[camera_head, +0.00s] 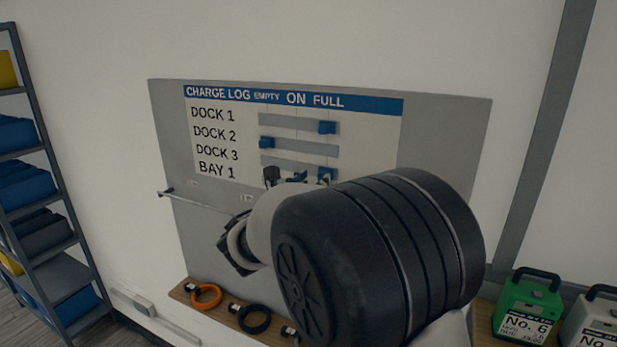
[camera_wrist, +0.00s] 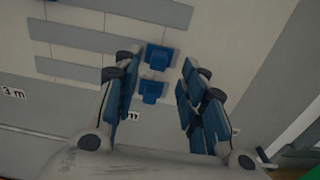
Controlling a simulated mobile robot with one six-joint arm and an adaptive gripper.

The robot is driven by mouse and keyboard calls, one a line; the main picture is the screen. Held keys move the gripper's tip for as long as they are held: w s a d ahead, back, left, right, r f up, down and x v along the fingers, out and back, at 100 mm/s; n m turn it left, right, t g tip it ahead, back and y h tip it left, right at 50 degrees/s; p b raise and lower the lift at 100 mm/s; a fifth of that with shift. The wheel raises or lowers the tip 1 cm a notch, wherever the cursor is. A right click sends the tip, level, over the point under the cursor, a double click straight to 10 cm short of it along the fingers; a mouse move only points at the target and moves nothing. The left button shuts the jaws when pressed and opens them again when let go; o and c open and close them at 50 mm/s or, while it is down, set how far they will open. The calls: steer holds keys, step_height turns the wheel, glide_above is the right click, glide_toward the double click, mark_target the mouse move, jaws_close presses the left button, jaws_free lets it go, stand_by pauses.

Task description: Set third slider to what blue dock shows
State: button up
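The charge log board (camera_head: 440,125) hangs on the wall, with rows Dock 1, Dock 2, Dock 3 and Bay 1 under Empty, On and Full. The first slider (camera_head: 327,127) is at the right end, under Full. The second slider (camera_head: 266,143) is at the left end, under Empty. My gripper (camera_head: 298,177) is open over the lower rows, which it largely hides. In the wrist view, what appears to be the third slider (camera_wrist: 158,57) is at its track's right end, between my open fingers; another blue slider (camera_wrist: 152,91) is below it. Contact is unclear. I cannot identify a blue dock.
A shelf rack (camera_head: 62,190) with blue and yellow bins stands at the left. A wooden ledge (camera_head: 225,311) below the board carries an orange ring (camera_head: 206,306) and a black ring (camera_head: 268,319). A green case marked No. 6 (camera_head: 525,303) is at the lower right.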

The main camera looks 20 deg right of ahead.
mark_target(321, 176)
steer(key=x, duration=0.5)
jaws_close()
stand_by(0.5)
